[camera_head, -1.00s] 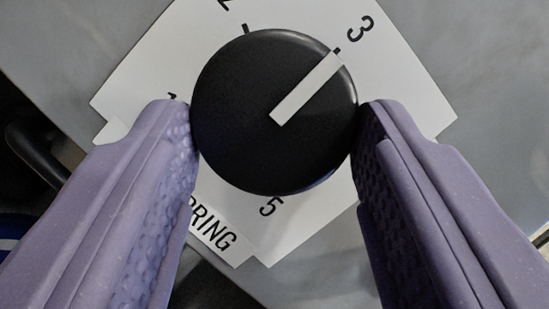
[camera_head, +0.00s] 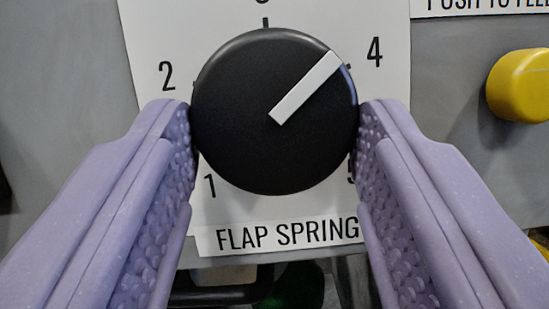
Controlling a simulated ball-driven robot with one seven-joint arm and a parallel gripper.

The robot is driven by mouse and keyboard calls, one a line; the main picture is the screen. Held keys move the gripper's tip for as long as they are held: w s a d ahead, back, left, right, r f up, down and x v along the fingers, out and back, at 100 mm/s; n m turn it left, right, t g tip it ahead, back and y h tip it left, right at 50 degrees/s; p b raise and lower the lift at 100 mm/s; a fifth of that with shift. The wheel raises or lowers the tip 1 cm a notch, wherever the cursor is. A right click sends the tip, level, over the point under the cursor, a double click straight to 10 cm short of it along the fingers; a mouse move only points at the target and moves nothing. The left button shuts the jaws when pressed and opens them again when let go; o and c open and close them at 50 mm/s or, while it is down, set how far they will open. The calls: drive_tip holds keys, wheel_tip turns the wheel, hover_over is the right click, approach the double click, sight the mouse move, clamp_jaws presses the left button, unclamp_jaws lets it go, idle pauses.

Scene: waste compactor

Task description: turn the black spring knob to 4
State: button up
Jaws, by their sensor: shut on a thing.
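The black spring knob (camera_head: 235,125) is a round dial in the middle of the view, with a white pointer bar (camera_head: 305,88). The pointer aims to the upper right, close to the printed 4 (camera_head: 374,52) and slightly on its 3 side. The 3 is mostly cut off at the top edge. The 2 (camera_head: 167,76) and 1 (camera_head: 210,186) are on the left, and the 5 is largely hidden by the right finger. My gripper (camera_head: 274,135) is shut on the knob, its two purple fingers pressing the left and right sides.
The knob sits on a white scale plate (camera_head: 165,30) above a "FLAP SPRING" label (camera_head: 285,235), on a grey panel (camera_head: 75,65). A yellow button (camera_head: 522,86) sticks out at the right, under a partly cut-off sign (camera_head: 480,5). Dark parts show below the panel.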

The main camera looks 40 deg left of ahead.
drive_tip(key=m+h+b, duration=0.1)
drive_tip(key=m, duration=0.2)
drive_tip(key=shift+a+t+b, duration=0.1)
drive_tip(key=shift+t+b, duration=0.3)
drive_tip(key=shift+r+m+h+b, duration=0.1)
drive_tip(key=shift+m+h+b, duration=0.5)
drive_tip(key=shift+m, duration=0.1)
drive_tip(key=shift+r, duration=0.1)
drive_tip(key=o, duration=1)
drive_tip(key=shift+a, duration=0.1)
drive_tip(key=shift+o, duration=0.2)
drive_tip(key=b+v, duration=0.1)
drive_tip(key=v, duration=0.7)
drive_tip(key=shift+b, duration=0.35)
